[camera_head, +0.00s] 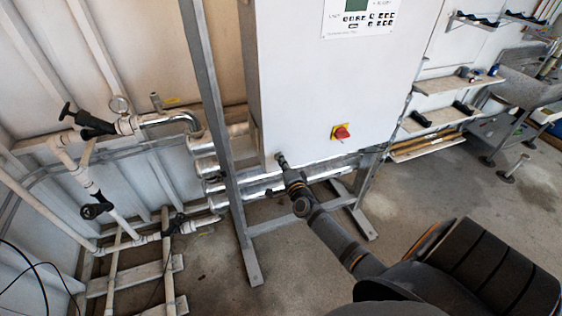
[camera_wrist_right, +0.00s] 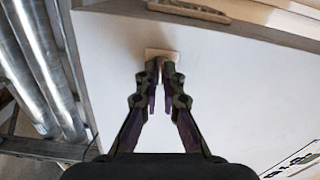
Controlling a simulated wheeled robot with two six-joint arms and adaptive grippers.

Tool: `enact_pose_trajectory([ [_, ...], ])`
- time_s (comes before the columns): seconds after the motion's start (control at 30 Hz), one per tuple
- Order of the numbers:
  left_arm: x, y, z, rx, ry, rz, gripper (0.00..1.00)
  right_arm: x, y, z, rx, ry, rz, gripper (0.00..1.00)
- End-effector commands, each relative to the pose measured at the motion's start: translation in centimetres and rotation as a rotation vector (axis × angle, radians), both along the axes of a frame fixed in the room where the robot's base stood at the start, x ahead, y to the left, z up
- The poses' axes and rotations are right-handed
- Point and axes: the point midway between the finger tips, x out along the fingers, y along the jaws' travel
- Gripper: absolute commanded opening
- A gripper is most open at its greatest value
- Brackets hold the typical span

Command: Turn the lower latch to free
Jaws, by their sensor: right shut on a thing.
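The white cabinet (camera_head: 310,100) stands in the middle of the head view. My right gripper (camera_head: 282,161) reaches its front face near the lower left corner. In the right wrist view my right gripper (camera_wrist_right: 161,68) has its fingertips close together on the lower latch (camera_wrist_right: 162,53), a small pale piece on the white face. The fingers hide part of the latch, so its exact turn angle is hard to tell. In the head view the gripper covers the latch. My left gripper is not in view.
A red and yellow rotary switch (camera_head: 341,132) sits on the cabinet face, right of my gripper. A grey steel upright (camera_head: 219,130) and shiny metal tubes (camera_head: 205,165) are at the left. Pale pipes with black valves stand further left. The floor at right front is partly clear.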

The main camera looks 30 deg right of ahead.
Motion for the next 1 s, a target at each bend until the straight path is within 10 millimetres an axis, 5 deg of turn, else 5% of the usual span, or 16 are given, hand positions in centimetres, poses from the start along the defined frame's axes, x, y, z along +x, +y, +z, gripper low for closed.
enact_pose_trajectory([
  [0.87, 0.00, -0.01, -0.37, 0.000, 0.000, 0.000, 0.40, -0.03, -0.02, -0.12, 0.140, -0.033, 0.000, 0.00],
  [1.0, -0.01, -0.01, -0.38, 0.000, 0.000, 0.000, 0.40, -0.02, -0.02, -0.11, 0.139, -0.032, 0.000, 0.24],
])
